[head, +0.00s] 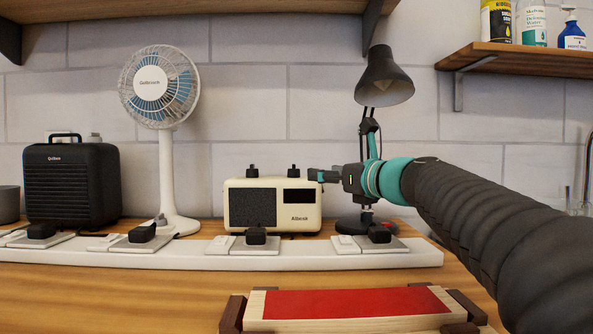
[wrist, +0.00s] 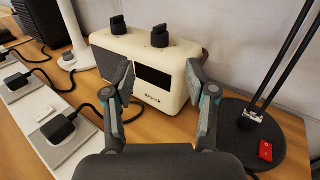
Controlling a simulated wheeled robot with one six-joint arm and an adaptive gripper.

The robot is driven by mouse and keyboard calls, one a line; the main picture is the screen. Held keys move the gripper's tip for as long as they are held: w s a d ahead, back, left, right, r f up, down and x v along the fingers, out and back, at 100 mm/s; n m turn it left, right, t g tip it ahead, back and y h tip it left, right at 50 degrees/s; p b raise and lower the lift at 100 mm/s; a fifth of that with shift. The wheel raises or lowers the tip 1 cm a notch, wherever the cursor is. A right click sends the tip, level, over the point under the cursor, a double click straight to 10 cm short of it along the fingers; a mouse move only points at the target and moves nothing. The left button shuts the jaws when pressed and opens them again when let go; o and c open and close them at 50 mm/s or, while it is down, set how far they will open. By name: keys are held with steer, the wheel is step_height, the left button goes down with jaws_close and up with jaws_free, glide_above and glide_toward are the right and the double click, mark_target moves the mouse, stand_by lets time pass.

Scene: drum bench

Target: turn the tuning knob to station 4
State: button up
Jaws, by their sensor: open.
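A cream radio (head: 307,215) with a dark speaker grille and a dark display stands on the bench, and it also shows in the wrist view (wrist: 178,98). Two black knobs stand on its top: a left one (head: 252,171) and a right one (head: 293,171). In the wrist view the left knob (wrist: 117,25) is farther off and the right knob (wrist: 160,36) nearer. No station marks are readable. My gripper (head: 318,175) is at the radio's upper right, right of the right knob and apart from it. In the wrist view its fingers (wrist: 160,72) are spread and empty.
A desk lamp (head: 384,80) stands right behind my gripper, and a white fan (head: 166,150) stands left of the radio. A black heater-like box (head: 72,183) is farther left. A white power strip (head: 190,255) with black plugs runs in front. A red-topped wooden piece (head: 350,303) lies nearer.

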mark_target(297, 170)
steer(key=p+x, duration=0.1)
steer(key=x, duration=0.9)
steer(key=shift+w+a, duration=0.25)
jaws_close()
